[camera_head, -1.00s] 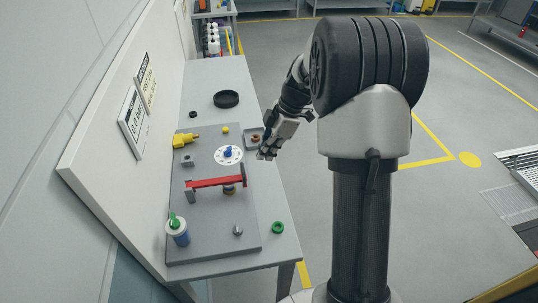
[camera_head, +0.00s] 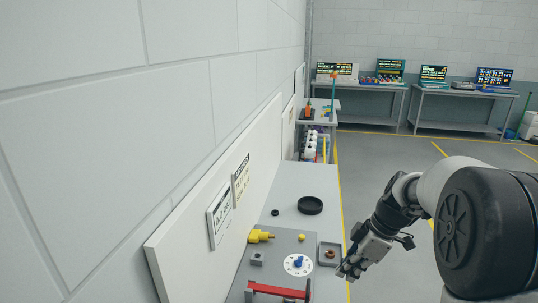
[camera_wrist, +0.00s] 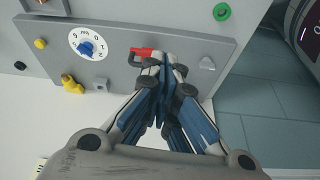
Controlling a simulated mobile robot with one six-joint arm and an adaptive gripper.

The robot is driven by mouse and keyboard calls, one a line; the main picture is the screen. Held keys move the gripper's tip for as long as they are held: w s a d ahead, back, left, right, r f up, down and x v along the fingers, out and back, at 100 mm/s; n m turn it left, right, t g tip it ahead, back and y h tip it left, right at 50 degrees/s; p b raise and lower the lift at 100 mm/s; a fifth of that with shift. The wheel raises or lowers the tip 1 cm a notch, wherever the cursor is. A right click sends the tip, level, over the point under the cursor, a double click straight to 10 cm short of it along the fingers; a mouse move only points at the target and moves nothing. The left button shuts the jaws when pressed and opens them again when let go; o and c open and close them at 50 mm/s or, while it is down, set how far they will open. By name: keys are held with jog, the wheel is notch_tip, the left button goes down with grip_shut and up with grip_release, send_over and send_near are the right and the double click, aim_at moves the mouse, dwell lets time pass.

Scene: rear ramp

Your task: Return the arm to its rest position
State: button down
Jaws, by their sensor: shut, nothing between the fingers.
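My gripper (camera_head: 350,270) is at the right edge of the workbench in the head view, beside a small grey tray (camera_head: 329,254). In the wrist view my gripper (camera_wrist: 155,68) is shut, with its fingers together and nothing held. My arm reaches in from the right and is bent at the wrist.
The board holds a white dial with a blue knob (camera_head: 298,264), a yellow fitting (camera_head: 260,236) and a grey block (camera_head: 257,258). A black ring-shaped dish (camera_head: 310,205) lies farther back on the bench. A wall panel (camera_head: 195,245) stands along the left. Open floor (camera_head: 385,165) lies to the right.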

jog(key=s+a+r+m+t+h, duration=0.1)
jog(key=s+a+r+m, duration=0.35)
jog(key=s, duration=0.45)
jog(key=s+a+r+m+t+h, duration=0.15)
jog(key=s+a+r+m, duration=0.35)
jog(key=s, duration=0.5)
jog(key=s+m+h, duration=0.1)
jog(key=s+m, duration=0.3)
jog(key=s, duration=0.3)
jog(key=shift+d+f+t, duration=0.35)
jog(key=shift+d, duration=0.05)
jog(key=shift+s, duration=0.1)
